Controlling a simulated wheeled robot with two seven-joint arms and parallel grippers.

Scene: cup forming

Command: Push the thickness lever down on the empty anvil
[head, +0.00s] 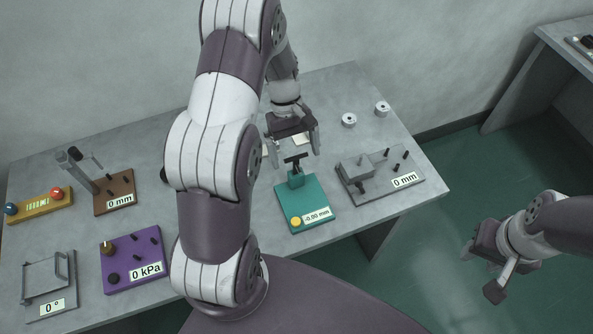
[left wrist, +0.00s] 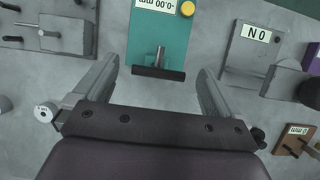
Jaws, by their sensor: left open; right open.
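The thickness gauge is a teal block (head: 318,212) with a yellow button (head: 296,222) and a display reading -0.00 mm. A dark T-shaped lever (head: 295,160) stands at its back end; nothing shows under it, though the anvil itself is hard to make out. My left gripper (head: 294,148) is open, just behind and above the lever. In the left wrist view the dark lever bar (left wrist: 158,73) lies between the spread fingers, toward their tips, apart from both. The teal block (left wrist: 160,30) extends beyond it. My right gripper (head: 484,270) is open and empty, off the table at the right.
A grey fixture reading 0 mm (head: 378,180) stands close right of the gauge. Two white rings (head: 349,120) lie at the back right. A purple 0 kPa panel (head: 133,262), a brown 0 mm stand (head: 113,194) and a yellow block (head: 38,206) stand left, beyond my arm.

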